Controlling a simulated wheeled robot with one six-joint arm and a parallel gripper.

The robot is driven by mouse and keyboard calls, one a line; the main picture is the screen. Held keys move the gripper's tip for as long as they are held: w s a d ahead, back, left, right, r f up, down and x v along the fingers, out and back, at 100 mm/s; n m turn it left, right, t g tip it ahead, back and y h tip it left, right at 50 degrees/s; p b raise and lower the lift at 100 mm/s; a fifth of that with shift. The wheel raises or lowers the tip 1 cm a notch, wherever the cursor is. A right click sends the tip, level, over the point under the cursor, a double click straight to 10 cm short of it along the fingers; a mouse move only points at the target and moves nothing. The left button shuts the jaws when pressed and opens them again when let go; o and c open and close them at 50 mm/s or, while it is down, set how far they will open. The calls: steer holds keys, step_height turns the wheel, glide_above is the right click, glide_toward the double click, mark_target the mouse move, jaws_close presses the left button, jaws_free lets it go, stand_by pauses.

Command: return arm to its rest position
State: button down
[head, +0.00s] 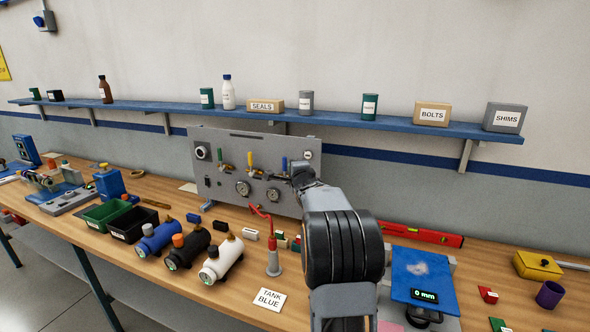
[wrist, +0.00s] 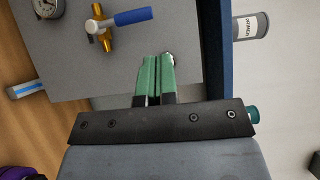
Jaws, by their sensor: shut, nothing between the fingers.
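My arm reaches up from the lower right of the head view, its end in front of the right part of a grey gauge panel (head: 228,190). My gripper (wrist: 156,58) shows in the wrist view with its two green fingers side by side, shut and empty. In the head view the fingers are hidden or too small to make out. In the wrist view a brass valve with a blue handle (wrist: 132,17) is up and to the left of the fingertips, apart from them. Whether the fingertips touch the panel I cannot tell.
A blue shelf (head: 350,123) with boxes and bottles runs above the panel. Three small tanks, including a white one (head: 221,262), stand on the wooden bench left of my arm.

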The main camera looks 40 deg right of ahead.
steer(key=shift+s+a, duration=0.25)
steer(key=shift+s, duration=0.35)
